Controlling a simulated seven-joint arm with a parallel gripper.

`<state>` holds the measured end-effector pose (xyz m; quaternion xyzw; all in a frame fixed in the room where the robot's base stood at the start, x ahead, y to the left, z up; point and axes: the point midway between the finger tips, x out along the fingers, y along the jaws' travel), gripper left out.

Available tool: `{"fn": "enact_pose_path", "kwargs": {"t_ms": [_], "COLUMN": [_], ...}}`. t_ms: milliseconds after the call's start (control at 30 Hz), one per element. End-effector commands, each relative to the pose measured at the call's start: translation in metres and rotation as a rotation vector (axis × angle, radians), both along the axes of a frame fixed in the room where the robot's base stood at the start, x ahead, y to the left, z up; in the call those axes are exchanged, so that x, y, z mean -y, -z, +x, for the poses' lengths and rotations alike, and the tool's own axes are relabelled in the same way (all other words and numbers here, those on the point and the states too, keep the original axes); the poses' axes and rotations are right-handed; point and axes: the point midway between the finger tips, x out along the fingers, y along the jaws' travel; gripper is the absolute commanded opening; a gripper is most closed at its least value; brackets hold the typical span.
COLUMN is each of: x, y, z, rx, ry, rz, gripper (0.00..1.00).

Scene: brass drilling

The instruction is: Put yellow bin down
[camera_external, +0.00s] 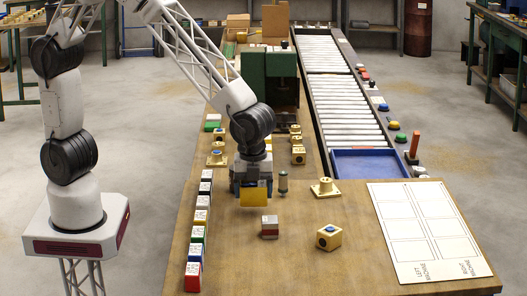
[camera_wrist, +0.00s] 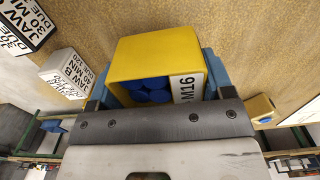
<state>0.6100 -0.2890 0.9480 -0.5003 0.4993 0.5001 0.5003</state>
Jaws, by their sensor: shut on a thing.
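The yellow bin (camera_external: 254,196) is in my gripper (camera_external: 250,183), low over the wooden table (camera_external: 230,262) in the external view. The dark gripper body hides the bin's near part. I cannot tell whether its underside touches the table.
Labelled blocks (camera_external: 200,215) line the left edge. A white board (camera_external: 428,228) lies right. The front middle is clear.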

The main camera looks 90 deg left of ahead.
Motion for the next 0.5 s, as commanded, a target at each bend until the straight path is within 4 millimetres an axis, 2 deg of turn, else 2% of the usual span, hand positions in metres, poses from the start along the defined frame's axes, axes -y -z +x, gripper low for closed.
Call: {"fn": "enact_pose_path", "kwargs": {"t_ms": [233,500], "x": [0.0,0.0], "y": [0.026,0.029], "z": [0.0,0.0], "rx": [-0.001,0.0], "ry": [0.0,0.0], "rz": [0.001,0.0], "gripper": [0.49,0.49]}}
